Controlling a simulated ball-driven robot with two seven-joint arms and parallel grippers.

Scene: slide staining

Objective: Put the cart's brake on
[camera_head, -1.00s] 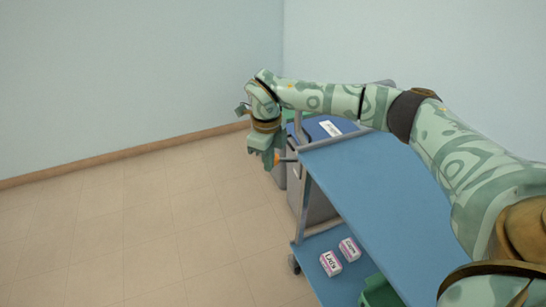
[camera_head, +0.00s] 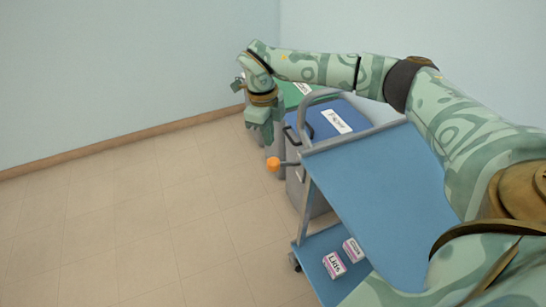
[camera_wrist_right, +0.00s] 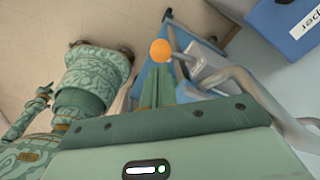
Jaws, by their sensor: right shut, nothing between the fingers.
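The cart (camera_head: 372,178) has blue shelves and a grey frame. The orange knob (camera_wrist_right: 160,50) also shows in the right wrist view, just beyond the fingertips. My right gripper (camera_head: 267,138) is shut and empty, above the knob and apart from it in the head view. Its closed fingers (camera_wrist_right: 157,82) point toward the knob in the wrist view. My left gripper is in neither view.
A bin with a blue lid (camera_head: 322,118) and a bin with a green lid (camera_head: 292,95) stand behind the cart. Small labelled boxes (camera_head: 334,265) lie on the lower shelf. The tiled floor (camera_head: 130,220) to the left is clear.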

